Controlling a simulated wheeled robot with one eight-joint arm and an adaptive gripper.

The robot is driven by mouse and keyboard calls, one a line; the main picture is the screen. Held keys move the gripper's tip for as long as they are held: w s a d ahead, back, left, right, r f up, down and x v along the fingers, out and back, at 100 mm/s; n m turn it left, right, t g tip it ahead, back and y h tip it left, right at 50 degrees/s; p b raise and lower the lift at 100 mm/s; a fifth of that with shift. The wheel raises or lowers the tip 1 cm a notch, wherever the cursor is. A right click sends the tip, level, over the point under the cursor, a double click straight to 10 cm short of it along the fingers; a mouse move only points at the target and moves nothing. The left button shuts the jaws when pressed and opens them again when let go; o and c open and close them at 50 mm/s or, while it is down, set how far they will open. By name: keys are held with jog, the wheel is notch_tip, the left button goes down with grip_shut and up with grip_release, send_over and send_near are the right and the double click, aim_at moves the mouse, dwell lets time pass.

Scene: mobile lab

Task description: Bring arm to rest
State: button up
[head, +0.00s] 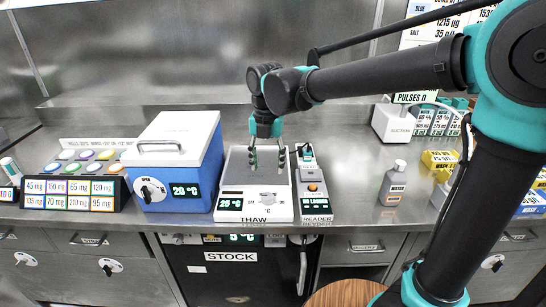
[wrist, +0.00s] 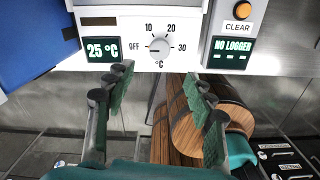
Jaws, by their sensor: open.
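My arm reaches in from the right in the head view. My gripper (head: 267,160) hangs over the thaw plate (head: 235,170), with its fingers pointing down. In the wrist view my gripper (wrist: 155,100) shows its green-padded fingers spread apart, with nothing between them. The thaw unit's front shows a dial (wrist: 159,47) and a display (wrist: 102,50) reading 25 °C. How far the fingertips are above the plate is hard to tell.
A blue cool box (head: 176,165) marked 20 °C stands left of the thaw unit. The reader (head: 315,195) stands close on its right. A water bottle (head: 393,183) stands further right with bare counter around it. A round wooden top (head: 342,293) is below the counter front.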

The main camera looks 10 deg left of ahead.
jog(key=d+f+m+t, duration=0.1)
jog(key=d+f+m, duration=0.3)
jog(key=d+m, duration=0.5)
jog(key=d+f+m+t, duration=0.1)
jog(key=d+f+m, duration=0.3)
jog(key=d+m, duration=0.5)
jog(key=d+f+m+t, duration=0.1)
jog(key=d+f+m, duration=0.3)
jog(key=d+m, duration=0.5)
jog(key=shift+w+d+y, duration=0.1)
jog(key=shift+d+y, duration=0.2)
jog(key=shift+d, duration=1.15)
jog(key=s+d+f+m+t, duration=0.1)
jog(key=s+d+f+m, duration=0.3)
jog(key=m, duration=0.5)
jog(key=s+d, duration=0.1)
jog(key=d, duration=0.1)
jog(key=shift+d+m, duration=0.3)
jog(key=shift+d, duration=0.1)
jog(key=shift+w, duration=0.1)
